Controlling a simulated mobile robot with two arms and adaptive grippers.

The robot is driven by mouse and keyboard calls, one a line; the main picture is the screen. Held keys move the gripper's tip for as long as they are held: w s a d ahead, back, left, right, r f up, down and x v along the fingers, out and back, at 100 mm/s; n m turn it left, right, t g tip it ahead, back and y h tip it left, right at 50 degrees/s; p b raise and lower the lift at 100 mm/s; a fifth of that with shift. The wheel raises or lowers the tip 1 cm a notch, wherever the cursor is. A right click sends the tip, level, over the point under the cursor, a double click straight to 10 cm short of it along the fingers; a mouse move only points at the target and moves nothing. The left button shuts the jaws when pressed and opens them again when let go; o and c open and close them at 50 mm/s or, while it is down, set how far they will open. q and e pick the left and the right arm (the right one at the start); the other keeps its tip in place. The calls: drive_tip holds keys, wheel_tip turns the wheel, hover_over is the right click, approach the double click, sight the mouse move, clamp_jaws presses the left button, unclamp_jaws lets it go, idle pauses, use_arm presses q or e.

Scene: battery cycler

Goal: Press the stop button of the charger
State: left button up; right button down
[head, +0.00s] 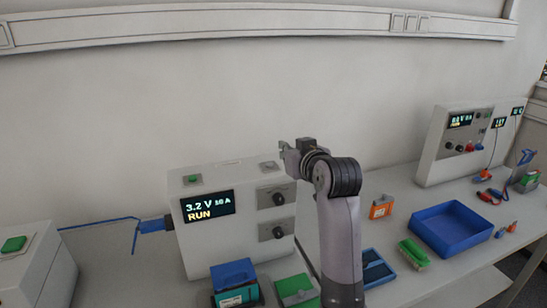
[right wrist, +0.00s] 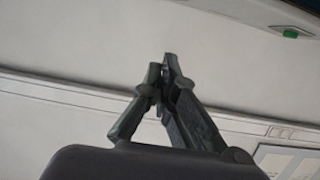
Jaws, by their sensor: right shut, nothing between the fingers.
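The charger (head: 240,247) is a white box on the bench in the head view. Its display (head: 208,206) reads 3.2 V, 10 A and RUN. On its top are a green button (head: 191,180) at the left and a second, small button (head: 268,166) at the right; its colour is hard to tell. My right gripper (head: 286,147) is shut and empty, above and near the charger's right top edge, with a gap seeming to separate it from the button. In the right wrist view its fingertips (right wrist: 168,68) meet. My left gripper is not in view.
A white box with a green button (head: 14,244) stands at the left, with a blue cable and connector (head: 152,225) by the charger. Batteries (head: 235,286) sit in front. A blue tray (head: 452,228) and another instrument (head: 458,146) stand at the right. The wall is behind.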

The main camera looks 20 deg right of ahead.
drive_tip(key=p, duration=0.4)
hover_over(269, 164)
drive_tip(key=s, duration=0.2)
drive_tip(key=shift+s+d+f, duration=0.1)
drive_tip(key=shift+d+f, duration=0.1)
drive_tip(key=shift+f, duration=0.35)
drive_tip(key=shift+s+d+f, duration=0.1)
drive_tip(key=shift+d+f, duration=0.05)
drive_tip(key=shift+f, duration=0.35)
drive_tip(key=f+p, duration=0.2)
drive_tip(key=f, duration=0.1)
drive_tip(key=shift+w+f, duration=0.1)
drive_tip(key=shift+w, duration=0.2)
drive_tip(key=shift+s+f, duration=0.1)
drive_tip(key=shift+f, duration=0.5)
